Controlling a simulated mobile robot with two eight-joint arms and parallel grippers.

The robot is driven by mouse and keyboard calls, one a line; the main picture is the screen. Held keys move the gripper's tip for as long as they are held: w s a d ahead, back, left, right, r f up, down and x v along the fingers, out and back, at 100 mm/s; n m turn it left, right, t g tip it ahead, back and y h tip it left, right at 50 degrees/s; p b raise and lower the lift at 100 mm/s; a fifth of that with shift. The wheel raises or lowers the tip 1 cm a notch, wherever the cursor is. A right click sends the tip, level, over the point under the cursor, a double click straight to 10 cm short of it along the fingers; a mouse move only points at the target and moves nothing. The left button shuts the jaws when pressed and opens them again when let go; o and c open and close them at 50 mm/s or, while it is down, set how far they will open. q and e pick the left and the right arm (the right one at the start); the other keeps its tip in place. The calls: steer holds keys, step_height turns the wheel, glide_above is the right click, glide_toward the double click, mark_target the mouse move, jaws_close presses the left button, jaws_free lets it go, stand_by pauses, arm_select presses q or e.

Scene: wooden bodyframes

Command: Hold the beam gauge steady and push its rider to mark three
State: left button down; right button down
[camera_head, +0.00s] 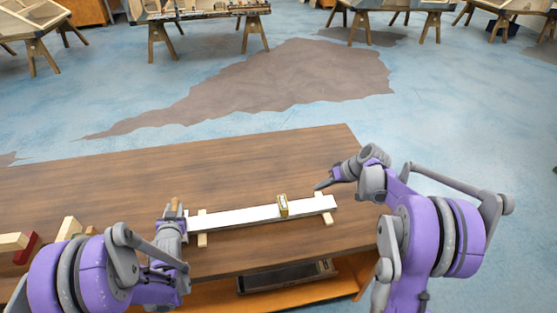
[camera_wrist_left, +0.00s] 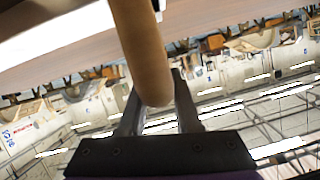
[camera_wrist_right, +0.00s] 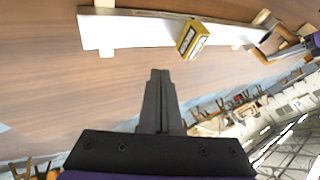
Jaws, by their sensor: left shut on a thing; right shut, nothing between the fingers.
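The beam gauge is a long white beam (camera_head: 240,214) lying across the wooden table on pale wooden feet. Its rider (camera_head: 283,205), a yellow block with a dark face, sits around the beam right of its middle; the rider also shows in the right wrist view (camera_wrist_right: 192,39). My left gripper (camera_head: 173,210) is at the beam's left end, shut on a round wooden handle (camera_wrist_left: 143,45). My right gripper (camera_head: 319,187) is shut and empty, right of the rider and apart from it, near the beam's right end; its closed fingertips show in the right wrist view (camera_wrist_right: 160,73). I cannot make out any marks.
The wooden table (camera_head: 110,190) is clear behind the beam. Pale and red wooden blocks (camera_head: 27,248) lie at the table's left, near my left arm. A dark tray (camera_head: 285,276) rests on a shelf under the front edge. Trestle benches (camera_head: 205,14) stand far back.

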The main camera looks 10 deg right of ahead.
stand_by(0.4)
arm_select(q)
steer(key=c, duration=0.5)
jaws_free()
